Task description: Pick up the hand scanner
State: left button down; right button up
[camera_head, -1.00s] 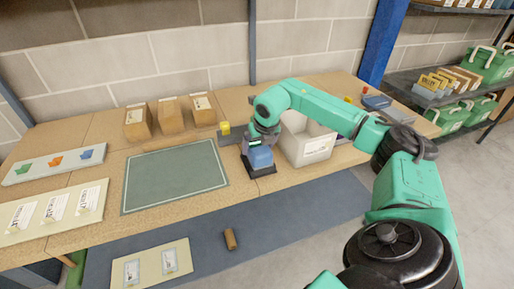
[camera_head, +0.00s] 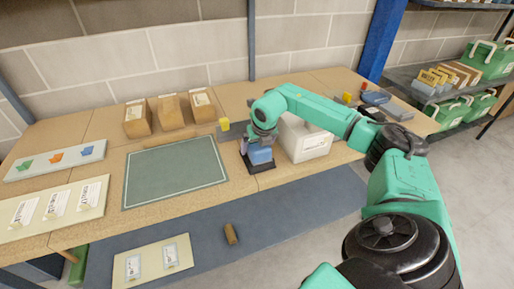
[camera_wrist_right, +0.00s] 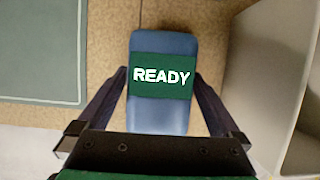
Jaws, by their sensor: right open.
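The hand scanner (camera_head: 260,155) is a blue block on a dark base near the bench's front edge, right of the green mat. In the right wrist view, its blue body (camera_wrist_right: 160,116) carries a green display reading READY. My right gripper (camera_head: 258,144) is above it, reaching down. In the wrist view the open fingers (camera_wrist_right: 161,76) lie on either side of the scanner, with a small gap visible at the left; contact at the right is hard to tell. My arm hides the scanner's upper part in the head view. My left gripper is not in view.
A white open bin (camera_head: 308,143) stands close to the right of the scanner. The green mat (camera_head: 175,172) is bare. Brown cartons (camera_head: 170,112) stand behind it. A yellow item (camera_head: 224,125) is behind my gripper. A brown object (camera_head: 231,234) lies on the lower blue surface.

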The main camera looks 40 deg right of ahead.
jog(key=c, duration=1.4)
jog(key=shift+c, duration=0.2)
jog(key=shift+r, duration=0.2)
